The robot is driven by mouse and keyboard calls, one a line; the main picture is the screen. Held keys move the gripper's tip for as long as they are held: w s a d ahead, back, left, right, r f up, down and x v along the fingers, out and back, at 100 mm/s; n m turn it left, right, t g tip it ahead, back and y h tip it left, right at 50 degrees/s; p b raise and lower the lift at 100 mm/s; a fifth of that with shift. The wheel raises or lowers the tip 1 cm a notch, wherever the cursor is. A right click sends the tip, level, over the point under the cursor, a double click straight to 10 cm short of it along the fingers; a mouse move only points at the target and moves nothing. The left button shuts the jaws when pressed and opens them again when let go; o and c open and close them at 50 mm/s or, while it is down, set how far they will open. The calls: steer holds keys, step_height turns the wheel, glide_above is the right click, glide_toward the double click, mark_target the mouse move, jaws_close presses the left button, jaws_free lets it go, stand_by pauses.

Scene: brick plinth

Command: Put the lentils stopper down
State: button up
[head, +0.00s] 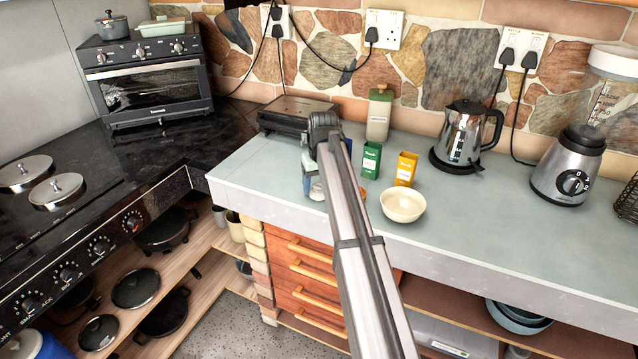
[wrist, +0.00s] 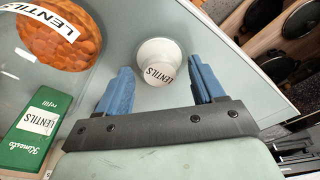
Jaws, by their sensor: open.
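The lentils stopper (wrist: 158,58) is white with a LENTILS label and shows in the wrist view. It appears to stand on the grey-green counter near its edge. My gripper (wrist: 160,68) is open, with one blue finger on each side of the stopper and a gap to each. In the head view my gripper (head: 314,187) is low over the counter's left part, mostly behind my arm, and the stopper is hidden there. A textured orange-brown jar (wrist: 62,45) labelled LENTILS stands left of the stopper in the wrist view.
A green box (head: 371,160), a yellow box (head: 405,168) and a cream bowl (head: 402,204) stand right of my gripper. A tall bottle (head: 379,115) and a dark grill (head: 294,113) are behind. The counter's front left is clear. A kettle (head: 464,135) and blender (head: 567,165) stand farther right.

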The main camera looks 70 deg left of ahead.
mark_target(321, 190)
step_height(321, 190, up, 12)
steer(key=d, duration=0.1)
steer(key=shift+d, duration=0.4)
steer(key=shift+r, duration=0.1)
stand_by(0.6)
